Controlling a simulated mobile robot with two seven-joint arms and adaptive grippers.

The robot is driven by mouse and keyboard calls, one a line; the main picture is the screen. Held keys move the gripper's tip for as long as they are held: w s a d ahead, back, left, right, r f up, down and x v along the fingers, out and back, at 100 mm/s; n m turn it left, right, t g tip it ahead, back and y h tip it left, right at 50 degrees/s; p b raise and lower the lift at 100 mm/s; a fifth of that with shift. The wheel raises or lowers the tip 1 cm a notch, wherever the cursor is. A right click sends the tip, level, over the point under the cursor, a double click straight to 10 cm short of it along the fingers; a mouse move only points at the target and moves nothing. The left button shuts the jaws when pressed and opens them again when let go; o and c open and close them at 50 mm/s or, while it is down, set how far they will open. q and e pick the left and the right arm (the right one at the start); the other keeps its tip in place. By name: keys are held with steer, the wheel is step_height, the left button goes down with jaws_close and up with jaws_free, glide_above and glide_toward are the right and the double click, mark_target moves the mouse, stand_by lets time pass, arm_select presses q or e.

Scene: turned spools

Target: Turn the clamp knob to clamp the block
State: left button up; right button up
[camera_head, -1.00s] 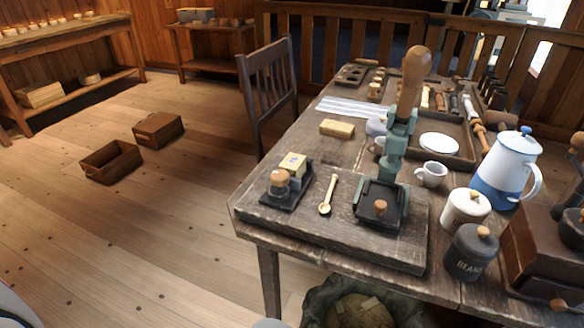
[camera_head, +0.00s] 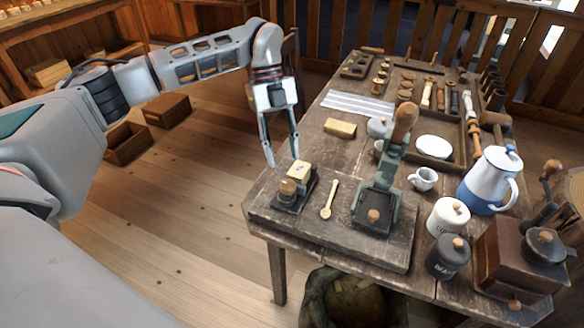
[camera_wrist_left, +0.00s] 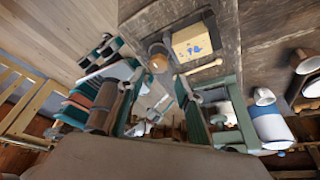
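The clamp is a small dark base (camera_head: 284,205) near the front left corner of the table. A round wooden clamp knob (camera_head: 288,187) stands at its near end, and the pale yellow block (camera_head: 299,171) sits behind the knob. In the left wrist view the knob (camera_wrist_left: 158,60) and the block (camera_wrist_left: 192,45), with blue marks on its face, lie beyond the fingertips. My left gripper (camera_head: 283,160) points down above and just behind the clamp, apart from knob and block. Its fingers are spread with nothing between them. My right gripper is not in view.
A wooden spoon (camera_head: 329,200) lies right of the clamp, then a green press (camera_head: 386,180) with a tall wooden handle. A mug (camera_head: 423,179), canisters and a blue-white pot (camera_head: 490,180) crowd the right side.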

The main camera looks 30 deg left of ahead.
mark_target(287, 183)
arm_select(q)
steer(key=x, duration=0.7)
steer(key=shift+s+d+f, duration=0.15)
steer(key=shift+s+f, duration=0.05)
steer(key=c, duration=0.8)
